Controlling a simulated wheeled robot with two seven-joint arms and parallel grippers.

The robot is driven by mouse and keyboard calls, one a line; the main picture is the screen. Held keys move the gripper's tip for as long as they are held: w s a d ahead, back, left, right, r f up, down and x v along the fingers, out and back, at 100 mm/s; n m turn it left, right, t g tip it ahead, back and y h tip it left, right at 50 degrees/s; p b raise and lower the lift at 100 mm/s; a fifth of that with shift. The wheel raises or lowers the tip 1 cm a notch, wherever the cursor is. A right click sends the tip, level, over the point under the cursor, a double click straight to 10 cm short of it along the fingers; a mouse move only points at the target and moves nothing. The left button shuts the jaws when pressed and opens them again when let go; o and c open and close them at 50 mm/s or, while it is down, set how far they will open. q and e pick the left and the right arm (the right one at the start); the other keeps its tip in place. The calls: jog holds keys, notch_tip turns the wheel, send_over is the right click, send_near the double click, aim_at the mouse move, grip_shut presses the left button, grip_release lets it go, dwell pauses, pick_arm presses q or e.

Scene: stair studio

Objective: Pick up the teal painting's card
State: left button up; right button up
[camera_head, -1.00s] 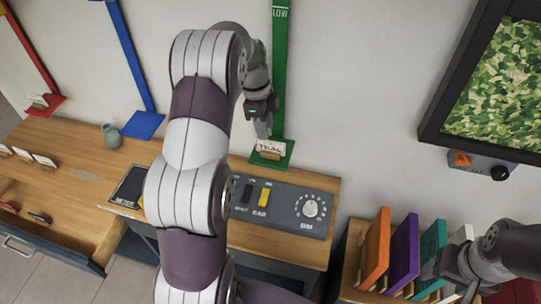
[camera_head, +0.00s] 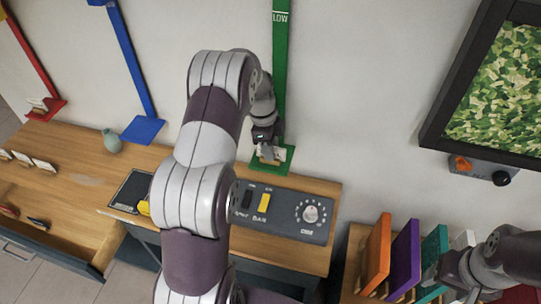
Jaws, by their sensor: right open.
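The teal card (camera_head: 262,157) is a small white card in a wooden holder on the green base plate (camera_head: 285,158) at the foot of the green strip. Its lettering reads like TEAL in the earlier picture and is mostly covered now. My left gripper (camera_head: 268,148) points down right at the card, with its fingers overlapping the card's upper part. Whether the fingers are closed on it cannot be told. My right gripper (camera_head: 438,280) is open, at the lower right in front of the teal panel (camera_head: 433,255) and a white one.
A dark control panel (camera_head: 283,210) with switches and a dial lies on the wooden desk below the card. A small vase (camera_head: 112,140) and blue plate (camera_head: 145,130) are left. Orange (camera_head: 376,255) and purple (camera_head: 404,258) panels stand right. A framed green picture (camera_head: 500,90) hangs above them.

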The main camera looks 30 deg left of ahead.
pick_arm(q)
jog(key=shift+f, duration=0.15)
grip_shut()
